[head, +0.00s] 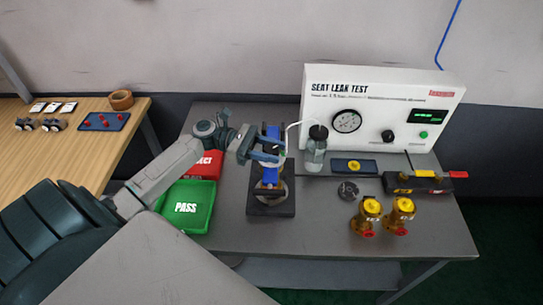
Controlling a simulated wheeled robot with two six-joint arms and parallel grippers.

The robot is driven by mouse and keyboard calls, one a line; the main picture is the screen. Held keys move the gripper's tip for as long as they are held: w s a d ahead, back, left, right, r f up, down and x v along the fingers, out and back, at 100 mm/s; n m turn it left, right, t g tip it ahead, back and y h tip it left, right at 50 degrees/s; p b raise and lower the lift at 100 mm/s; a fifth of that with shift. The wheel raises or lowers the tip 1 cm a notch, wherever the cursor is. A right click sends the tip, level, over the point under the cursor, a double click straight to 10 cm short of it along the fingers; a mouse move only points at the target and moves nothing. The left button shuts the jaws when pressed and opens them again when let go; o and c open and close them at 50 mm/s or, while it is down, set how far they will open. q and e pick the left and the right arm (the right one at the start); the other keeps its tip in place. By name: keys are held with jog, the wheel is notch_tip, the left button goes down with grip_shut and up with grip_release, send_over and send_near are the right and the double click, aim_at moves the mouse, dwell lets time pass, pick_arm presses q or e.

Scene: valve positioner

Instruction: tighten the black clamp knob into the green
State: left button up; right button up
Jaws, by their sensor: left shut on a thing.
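The clamp fixture (271,204) stands on the grey bench, with a dark base and blue uprights. My left gripper (272,154) reaches in from the left to the top of this fixture. Its jaws are shut at the place of the black clamp knob, which they and the wrist mostly hide. I cannot make out the green mark or where the knob points. A brass-coloured part sits low in the fixture, partly hidden. My right gripper is not in view.
The seat leak tester (382,108) stands behind, right of a clear bottle (315,152). A green PASS tray (184,208) and a red tray (207,165) lie left of the fixture. Two brass valves (368,215) stand right. The bench front is clear.

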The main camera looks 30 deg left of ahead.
pick_arm(q)
jog(key=shift+m+g+h+b, duration=0.3)
jog(key=shift+m+g+b, duration=0.7)
jog(key=shift+g, duration=0.7)
jog(key=o, duration=1)
jog(key=shift+c, duration=0.2)
jog(key=shift+a, duration=0.1)
